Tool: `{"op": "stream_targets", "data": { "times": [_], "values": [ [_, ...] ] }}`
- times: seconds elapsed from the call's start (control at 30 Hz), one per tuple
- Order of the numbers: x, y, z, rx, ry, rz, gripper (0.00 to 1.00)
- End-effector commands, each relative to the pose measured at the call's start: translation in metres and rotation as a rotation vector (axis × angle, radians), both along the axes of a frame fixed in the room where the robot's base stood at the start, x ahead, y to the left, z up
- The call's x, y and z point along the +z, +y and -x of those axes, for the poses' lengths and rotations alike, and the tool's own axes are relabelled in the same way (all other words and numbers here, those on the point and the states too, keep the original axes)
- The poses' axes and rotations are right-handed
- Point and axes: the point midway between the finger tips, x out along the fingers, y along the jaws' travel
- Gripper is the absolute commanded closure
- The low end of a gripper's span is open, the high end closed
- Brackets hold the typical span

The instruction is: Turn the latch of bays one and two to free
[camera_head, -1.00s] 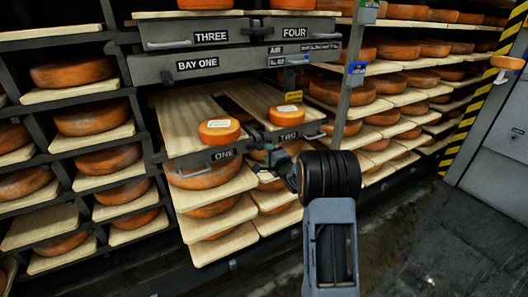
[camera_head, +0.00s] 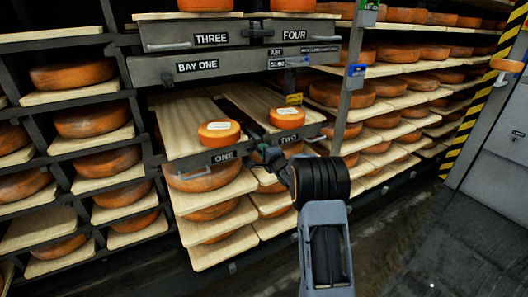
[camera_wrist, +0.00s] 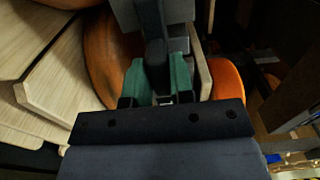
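Board one, labelled ONE (camera_head: 224,156), and board two, labelled TWO (camera_head: 289,139), stick out below the grey BAY ONE beam (camera_head: 230,65). A pale handle (camera_head: 194,174) shows under the front of one, and another (camera_head: 316,136) at the right of two. My gripper (camera_head: 268,156) is at the front between the two labels; its tips are partly hidden in shadow. In the wrist view a dark upright bar (camera_wrist: 156,60) stands between the green finger pads of my gripper (camera_wrist: 158,80). I cannot tell whether the pads grip it. The latch positions are not readable.
A small labelled orange cheese (camera_head: 219,138) sits on board one, another (camera_head: 287,120) on board two. Loaded shelves flank them. A grey post (camera_head: 347,105) stands right of two. Open floor (camera_head: 420,240) lies at the right, before a grey cabinet (camera_head: 500,150).

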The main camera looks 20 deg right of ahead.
Motion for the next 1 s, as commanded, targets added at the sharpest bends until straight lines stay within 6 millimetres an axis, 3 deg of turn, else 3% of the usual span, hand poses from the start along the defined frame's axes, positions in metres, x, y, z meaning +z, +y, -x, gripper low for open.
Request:
{"op": "stream_targets", "data": {
  "times": [0.23, 0.57, 1.0],
  "values": [
    [0.0000, -0.0001, 0.0002, 0.000, 0.000, 0.000, 1.00],
    [0.0000, -0.0001, 0.0002, 0.000, -0.006, 0.052, 1.00],
    [-0.0008, -0.0002, 0.0002, 0.000, -0.047, 0.406, 1.00]
  ]
}}
